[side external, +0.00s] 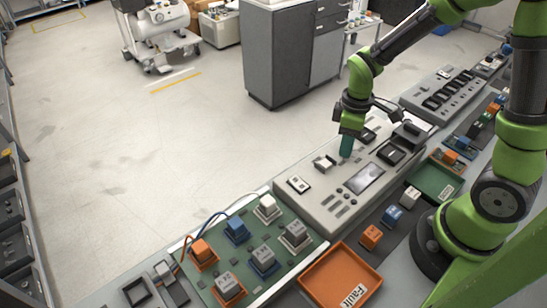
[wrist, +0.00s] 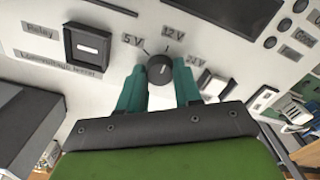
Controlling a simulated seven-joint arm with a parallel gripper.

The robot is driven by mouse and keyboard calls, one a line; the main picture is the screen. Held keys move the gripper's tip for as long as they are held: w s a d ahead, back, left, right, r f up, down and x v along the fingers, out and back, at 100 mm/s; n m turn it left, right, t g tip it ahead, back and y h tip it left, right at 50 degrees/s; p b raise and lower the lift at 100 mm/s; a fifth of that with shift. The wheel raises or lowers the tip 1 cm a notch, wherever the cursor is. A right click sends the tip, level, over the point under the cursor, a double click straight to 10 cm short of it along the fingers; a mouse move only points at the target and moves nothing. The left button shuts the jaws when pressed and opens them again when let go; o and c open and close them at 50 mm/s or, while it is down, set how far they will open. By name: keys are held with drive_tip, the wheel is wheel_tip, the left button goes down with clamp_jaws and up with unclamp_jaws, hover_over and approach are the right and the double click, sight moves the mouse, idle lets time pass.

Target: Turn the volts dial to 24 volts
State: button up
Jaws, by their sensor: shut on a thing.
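The volts dial (wrist: 160,67) is a small round black knob on a pale control panel (side external: 318,212). Around it in the wrist view are the labels 5V (wrist: 132,40), 12V (wrist: 173,32) and 24V (wrist: 196,60). A small light mark shows on the dial's face, but I cannot tell clearly which label it lines up with. My gripper (wrist: 160,80) has its two teal fingers on either side of the dial and is shut on it. In the side view my gripper (side external: 346,150) points down at the panel, and the fingers hide the dial.
A relay switch (wrist: 88,45) sits left of the dial, and another rocker switch (wrist: 213,80) sits right of it. A screen (side external: 364,179) is on the same panel. A green board with relays (side external: 240,262) and an orange Fault tray (side external: 322,268) lie nearby.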

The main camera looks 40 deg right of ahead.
drive_tip(key=shift+m, duration=0.3)
drive_tip(key=m, duration=1.1)
drive_tip(key=shift+r+m, duration=0.1)
drive_tip(key=shift+m, duration=0.2)
idle(0.6)
drive_tip(key=o, duration=1)
drive_tip(key=shift+o, duration=0.2)
wheel_tip(320, 180, up, 17)
